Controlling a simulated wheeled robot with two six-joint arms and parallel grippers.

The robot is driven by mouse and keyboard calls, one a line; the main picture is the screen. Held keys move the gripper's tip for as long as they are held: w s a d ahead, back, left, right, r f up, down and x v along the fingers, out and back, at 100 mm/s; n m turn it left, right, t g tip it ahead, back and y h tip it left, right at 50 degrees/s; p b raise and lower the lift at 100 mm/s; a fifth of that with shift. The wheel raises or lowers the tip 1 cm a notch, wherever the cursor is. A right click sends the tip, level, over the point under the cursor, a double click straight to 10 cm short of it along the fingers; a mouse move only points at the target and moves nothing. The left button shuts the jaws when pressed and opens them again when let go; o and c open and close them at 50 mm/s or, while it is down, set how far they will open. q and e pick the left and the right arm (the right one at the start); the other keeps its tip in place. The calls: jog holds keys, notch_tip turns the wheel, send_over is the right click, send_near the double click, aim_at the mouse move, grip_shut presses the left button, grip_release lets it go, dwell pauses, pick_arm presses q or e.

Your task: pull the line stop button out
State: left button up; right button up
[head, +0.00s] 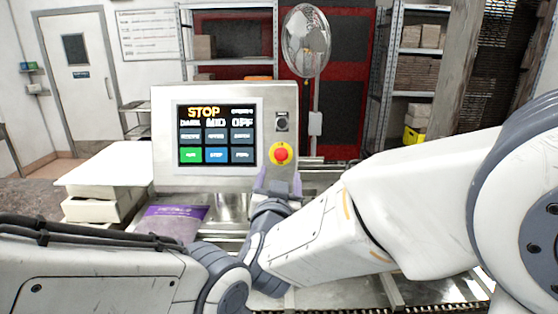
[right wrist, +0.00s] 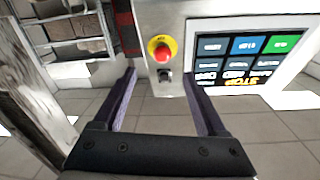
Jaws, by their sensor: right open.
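The line stop button (head: 281,153) is a red knob on a yellow round base, low on the right side of the grey control panel (head: 222,92). It also shows in the right wrist view (right wrist: 161,51), where the picture is upside down. My right gripper (head: 278,174) is open and empty, just below the button in the head view. In the right wrist view its two purple fingers (right wrist: 159,73) stand apart, with the button ahead of the gap and not between them. The screen (head: 217,133) reads STOP. My left arm shows at lower left, but its gripper is out of sight.
A dark switch (head: 282,122) sits above the button on the panel. A purple-and-grey bag (head: 170,222) lies below the panel's left side, beside a white board (head: 105,165) on boxes.

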aim_at(281, 157)
jog(key=w+p, duration=0.3)
jog(key=w, duration=0.6)
jog(key=shift+w+d+r, duration=0.1)
jog(key=shift+w, duration=0.5)
grip_shut()
dwell(0.8)
